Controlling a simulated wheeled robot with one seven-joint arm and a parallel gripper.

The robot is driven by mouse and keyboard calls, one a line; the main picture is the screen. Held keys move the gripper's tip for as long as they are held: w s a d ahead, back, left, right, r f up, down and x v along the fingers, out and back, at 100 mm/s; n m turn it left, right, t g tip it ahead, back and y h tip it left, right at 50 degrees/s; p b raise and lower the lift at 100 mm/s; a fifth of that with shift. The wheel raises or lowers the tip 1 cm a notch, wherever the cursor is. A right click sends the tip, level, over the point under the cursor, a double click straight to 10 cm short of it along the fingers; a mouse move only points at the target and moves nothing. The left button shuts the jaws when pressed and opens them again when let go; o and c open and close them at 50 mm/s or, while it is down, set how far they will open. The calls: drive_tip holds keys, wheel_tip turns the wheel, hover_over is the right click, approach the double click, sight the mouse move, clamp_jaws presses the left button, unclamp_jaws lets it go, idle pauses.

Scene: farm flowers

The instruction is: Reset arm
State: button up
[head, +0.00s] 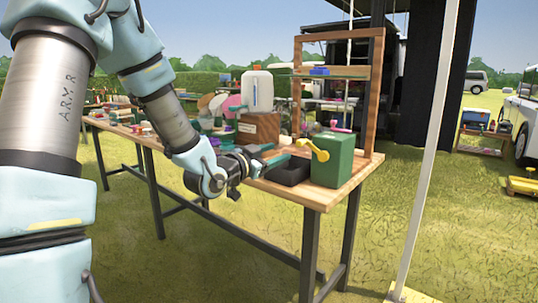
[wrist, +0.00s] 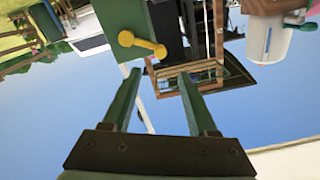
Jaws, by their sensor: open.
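My gripper (wrist: 160,102) is open and empty in the wrist view, its two green fingers apart with nothing between them. In the head view my gripper (head: 275,160) is over the front edge of the wooden table (head: 318,195), close to a black tray (head: 289,171). My arm reaches in from the left. A green box (head: 333,162) with a yellow handle (head: 312,149) stands on the table to the right of the gripper. The wrist view appears upside down, with the green box (wrist: 122,22) and yellow handle (wrist: 142,44) beyond the fingertips.
A wooden frame (head: 380,85) stands behind the green box. A white container (head: 257,90) sits on a brown wooden box (head: 258,128). Tools and small items crowd the table's far left. A white pole (head: 428,150) rises at the right. Grass in front is clear.

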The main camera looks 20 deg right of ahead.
drive_tip(key=w+a+f+n+g+y, duration=0.1)
drive_tip(key=a+f+n+y, duration=0.4)
drive_tip(key=a, duration=0.6)
drive_tip(key=a+f+n+y, duration=0.3)
drive_tip(key=a+f+y, duration=0.4)
drive_tip(key=a, duration=0.4)
drive_tip(key=s+a+f+n+g+y, duration=0.1)
drive_tip(key=s+a+n+g+y, duration=0.45)
drive_tip(key=s+a, duration=0.7)
wheel_tip(320, 180, up, 13)
drive_tip(key=s+n+h+p, duration=0.1)
drive_tip(key=h+p, duration=0.1)
drive_tip(key=p, duration=1.1)
drive_tip(key=shift+s+f+g, duration=0.15)
drive_tip(key=shift+f+g, duration=0.05)
drive_tip(key=shift+g, duration=0.15)
